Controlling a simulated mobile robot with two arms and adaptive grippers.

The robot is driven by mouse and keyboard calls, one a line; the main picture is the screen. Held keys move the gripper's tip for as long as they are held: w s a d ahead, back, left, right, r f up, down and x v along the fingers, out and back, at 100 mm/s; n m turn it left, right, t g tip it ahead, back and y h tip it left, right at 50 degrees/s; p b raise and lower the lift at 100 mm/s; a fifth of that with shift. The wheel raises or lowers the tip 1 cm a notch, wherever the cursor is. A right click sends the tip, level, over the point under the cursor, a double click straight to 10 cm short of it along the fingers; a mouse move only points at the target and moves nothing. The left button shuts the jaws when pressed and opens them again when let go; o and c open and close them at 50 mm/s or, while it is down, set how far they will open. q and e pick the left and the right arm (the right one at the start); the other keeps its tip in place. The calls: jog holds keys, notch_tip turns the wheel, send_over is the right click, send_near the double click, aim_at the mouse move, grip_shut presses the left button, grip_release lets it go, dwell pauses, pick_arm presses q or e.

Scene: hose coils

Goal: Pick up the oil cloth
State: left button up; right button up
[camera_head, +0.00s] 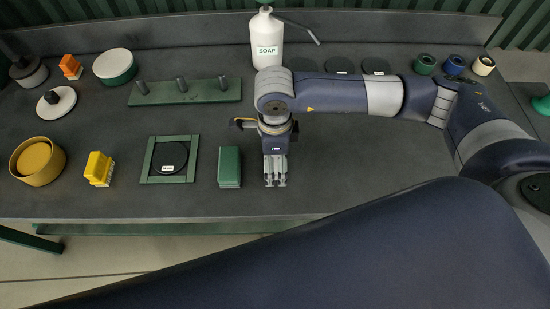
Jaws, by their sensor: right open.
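A green, flat rectangular piece (229,167), which looks like the folded oil cloth, lies on the grey workbench near its front edge. My right gripper (275,183) points down over the bench just to the right of it. There is a small gap between them in the picture. The gripper's fingers are open and hold nothing; their exact height above the bench is hard to tell. My left gripper is not in view.
A black disc in a green frame (167,140), a yellow block (99,169) and a round yellow tub (37,161) stand to the left. A green peg rack (185,92) and a soap bottle (266,40) stand behind. The bench right of my gripper is clear.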

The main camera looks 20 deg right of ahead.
aim_at(275, 158)
jog(key=c, duration=1.1)
jog(key=shift+c, duration=0.2)
jog(key=shift+r, duration=0.1)
jog(key=shift+r, duration=0.2)
notch_tip(275, 158, up, 3)
jog(key=shift+b, duration=0.65)
jog(key=s+a+b, duration=0.1)
jog(key=s+a, duration=0.2)
jog(key=s, duration=0.4)
jog(key=s+a+r+b, duration=0.1)
jog(key=s+a+b, duration=0.1)
jog(key=s+a, duration=0.2)
jog(key=s, duration=0.3)
jog(key=shift+a+r, duration=0.15)
jog(key=shift+r, duration=0.05)
